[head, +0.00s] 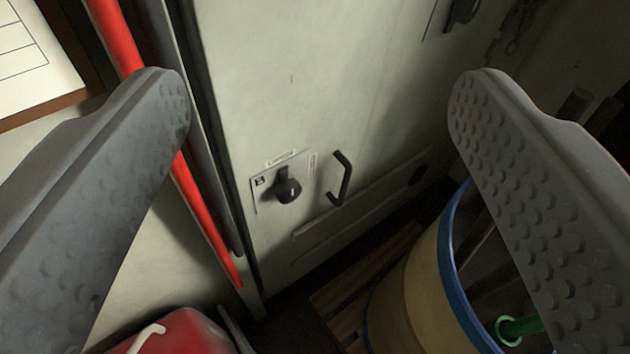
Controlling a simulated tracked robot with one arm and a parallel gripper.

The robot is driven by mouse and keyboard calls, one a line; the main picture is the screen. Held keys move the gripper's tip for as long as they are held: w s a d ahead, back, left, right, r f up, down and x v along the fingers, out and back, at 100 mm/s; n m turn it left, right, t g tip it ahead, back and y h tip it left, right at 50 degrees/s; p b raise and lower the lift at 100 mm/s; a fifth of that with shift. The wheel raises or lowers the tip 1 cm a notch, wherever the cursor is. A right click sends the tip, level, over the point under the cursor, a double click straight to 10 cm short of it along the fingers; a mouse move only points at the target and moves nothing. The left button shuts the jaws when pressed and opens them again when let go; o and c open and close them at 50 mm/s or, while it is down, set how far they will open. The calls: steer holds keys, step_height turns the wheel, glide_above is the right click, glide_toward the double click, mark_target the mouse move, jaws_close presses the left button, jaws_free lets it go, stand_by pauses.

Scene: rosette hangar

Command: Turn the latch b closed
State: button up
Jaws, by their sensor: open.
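A small black knob latch (286,187) sits on a pale plate (262,197) low on a whitish cabinet door (300,100). The plate carries a small dark mark that looks like a letter B, and a small label sits above it. My gripper (320,100) is open and empty, with one grey dimpled finger at the left and one at the right. The knob lies beyond and between the fingers, apart from both. A second black knob (462,12) is partly cut off at the top right.
A black pull handle (341,178) is right of the latch. A red pole (200,205) runs along the door's left edge. A blue-rimmed barrel (410,290) with rods and a green item (518,328) stands lower right. A red object (185,335) lies lower left.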

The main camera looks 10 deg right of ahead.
mark_target(293, 194)
steer(key=w+d+f+n+t, duration=0.25)
steer(key=w+f+n, duration=0.35)
steer(key=w+n, duration=0.4)
steer(key=w+d+f+n+t, duration=0.2)
steer(key=w+d+f+n, duration=0.2)
steer(key=w+f+n, duration=0.45)
steer(key=s+f+n+g+y, duration=0.25)
steer(key=f+n+y, duration=0.35)
steer(key=f+n, duration=0.65)
steer(key=s+f+n+g+y, duration=0.1)
steer(key=f+n+g+y, duration=0.3)
steer(key=f+n, duration=0.9)
steer(key=w+a+m+p, duration=0.1)
steer(key=w+a, duration=0.1)
steer(key=w, duration=0.1)
steer(key=w+a+f+m, duration=0.1)
steer(key=w+a, duration=0.2)
steer(key=w, duration=0.1)
steer(key=w+a+f+m+y+p, duration=0.1)
steer(key=w+a, duration=0.1)
steer(key=w, duration=0.1)
steer(key=shift+w+a+f+t+p, duration=0.2)
steer(key=shift+w+t+p, duration=0.1)
steer(key=shift+t, duration=0.1)
steer(key=shift+m, duration=0.3)
steer(key=c, duration=1)
steer(key=shift+s+d, duration=0.1)
